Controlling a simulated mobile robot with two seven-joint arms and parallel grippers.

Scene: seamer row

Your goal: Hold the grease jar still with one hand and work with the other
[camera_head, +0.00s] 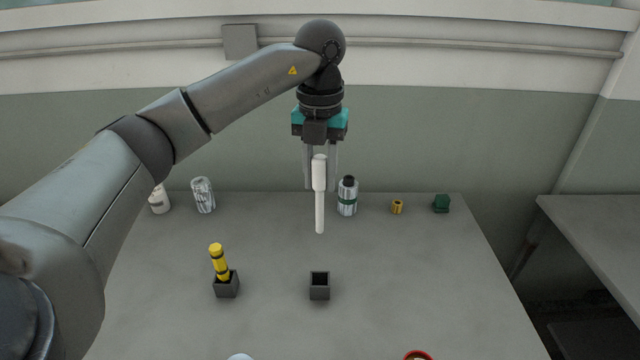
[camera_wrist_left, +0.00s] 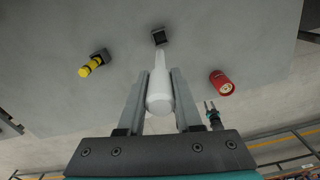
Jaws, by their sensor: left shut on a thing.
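My left gripper (camera_head: 319,185) is shut on a white tool with a thick handle and thinner shaft (camera_head: 320,212). The tool hangs nearly upright above the table, its shaft pointing down. In the left wrist view the tool's round handle end (camera_wrist_left: 159,103) sits between the fingers. A red round jar with a pale inside (camera_wrist_left: 222,84), likely the grease jar, stands to the right; only its rim (camera_head: 418,355) shows at the head view's bottom edge. My right gripper (camera_wrist_left: 210,104) shows small beside the jar, its fingers apart, with a visible gap to the jar.
An empty dark square holder (camera_head: 320,292) stands below the tool. A second holder (camera_head: 227,290) carries a yellow-handled item (camera_head: 218,262). Cans (camera_head: 203,196), a bottle (camera_head: 347,197), a small yellow piece (camera_head: 397,207) and a green block (camera_head: 441,204) line the back. The middle right is clear.

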